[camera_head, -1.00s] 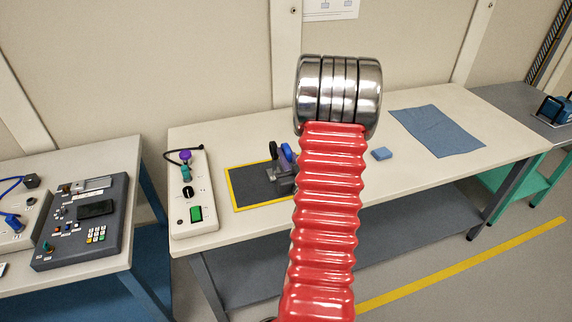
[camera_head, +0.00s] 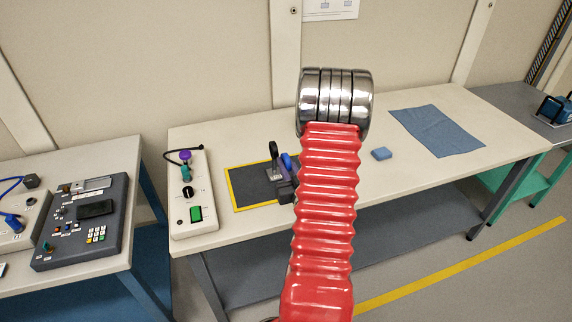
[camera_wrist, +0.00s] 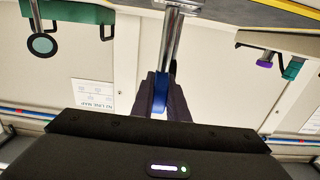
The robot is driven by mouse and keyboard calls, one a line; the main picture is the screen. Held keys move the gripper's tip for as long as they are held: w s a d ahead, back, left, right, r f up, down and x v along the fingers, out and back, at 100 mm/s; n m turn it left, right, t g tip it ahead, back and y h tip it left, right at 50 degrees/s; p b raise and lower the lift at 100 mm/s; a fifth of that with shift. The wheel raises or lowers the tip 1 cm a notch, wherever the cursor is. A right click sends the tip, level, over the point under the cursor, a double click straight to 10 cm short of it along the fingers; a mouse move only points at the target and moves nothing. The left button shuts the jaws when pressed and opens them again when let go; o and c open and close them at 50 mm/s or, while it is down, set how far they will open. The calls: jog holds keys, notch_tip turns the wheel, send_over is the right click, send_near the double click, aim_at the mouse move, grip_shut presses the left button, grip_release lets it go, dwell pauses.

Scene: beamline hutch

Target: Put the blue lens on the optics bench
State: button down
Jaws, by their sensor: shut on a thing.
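The blue lens (camera_wrist: 159,94) sits between the dark fingers of my gripper (camera_wrist: 161,82), which are shut on it in the wrist view. That view is upside down, and a shiny metal post (camera_wrist: 172,42) runs from the lens to a flat metal plate at the top edge. In the head view, the blue lens (camera_head: 287,161) shows beside my red arm, over or near the dark mat with a yellow border (camera_head: 245,176) on the white table. My arm hides part of the mat. I cannot tell whether the plate touches the mat.
A green-mounted ring (camera_wrist: 42,43) shows in the wrist view. A dark console (camera_head: 85,250) stands on the left table.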

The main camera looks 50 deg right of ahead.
jog(key=c, duration=1.7)
grip_release()
jog(key=shift+f, duration=0.1)
jog(key=shift+v, duration=3.75)
